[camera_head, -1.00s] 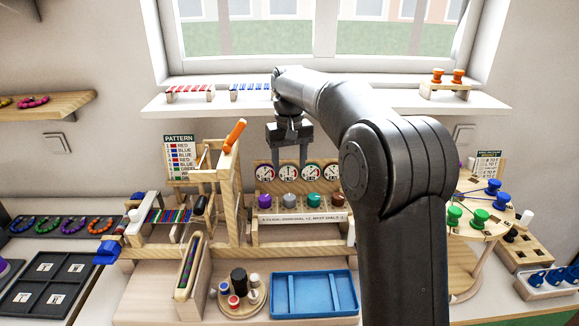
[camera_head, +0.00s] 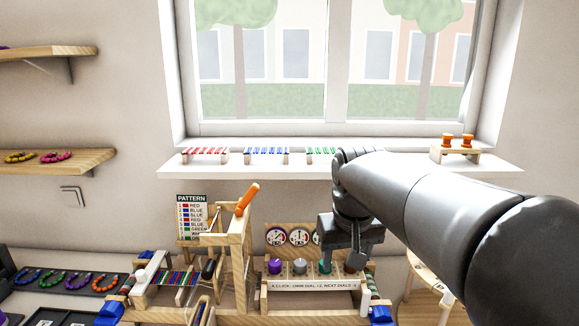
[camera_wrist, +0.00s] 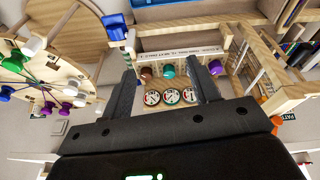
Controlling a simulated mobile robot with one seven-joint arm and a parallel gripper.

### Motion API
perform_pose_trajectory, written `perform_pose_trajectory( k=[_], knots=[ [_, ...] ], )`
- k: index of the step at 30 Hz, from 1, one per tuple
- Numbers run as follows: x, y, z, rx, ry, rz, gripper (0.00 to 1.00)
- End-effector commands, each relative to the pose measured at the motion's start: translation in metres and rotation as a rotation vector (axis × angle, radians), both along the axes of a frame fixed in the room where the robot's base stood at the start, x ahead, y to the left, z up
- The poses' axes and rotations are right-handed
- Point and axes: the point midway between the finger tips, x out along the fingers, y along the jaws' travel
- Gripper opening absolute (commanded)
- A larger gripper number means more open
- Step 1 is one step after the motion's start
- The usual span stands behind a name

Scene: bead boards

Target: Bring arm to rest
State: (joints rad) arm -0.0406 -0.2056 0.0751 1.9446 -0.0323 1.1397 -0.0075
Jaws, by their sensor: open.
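My gripper (camera_head: 340,262) hangs in front of the dial board (camera_head: 300,284), over its right part, and hides some of its dials. In the wrist view my gripper (camera_wrist: 170,68) has its two fingers spread apart with nothing held between them. Beyond the fingers are the dial board's coloured knobs, the white label strip (camera_wrist: 180,53) and several round dials (camera_wrist: 171,96). My arm reaches in from the right side of the head view. I cannot tell how far the fingertips are from the board.
Left of the dial board stands a wooden loom-like frame (camera_head: 236,262) with an orange handle (camera_head: 247,198) and a pattern card (camera_head: 198,216). A window sill (camera_head: 400,166) behind holds bead racks (camera_head: 266,156) and orange spools (camera_head: 457,141). A round wooden stand (camera_wrist: 40,75) with coloured pegs is at left in the wrist view.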

Motion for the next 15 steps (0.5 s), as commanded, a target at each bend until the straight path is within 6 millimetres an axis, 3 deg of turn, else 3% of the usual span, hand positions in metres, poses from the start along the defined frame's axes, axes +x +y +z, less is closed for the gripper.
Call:
perform_pose_trajectory(
  k=[1, 9, 15],
  knots=[
    [-0.017, -0.006, -0.001, 0.003, -0.021, -0.012, 0.55],
    [-0.096, -0.028, -0.026, 0.029, -0.124, -0.068, 0.55],
    [-0.142, -0.039, -0.053, 0.049, -0.191, -0.103, 0.55]
  ],
)
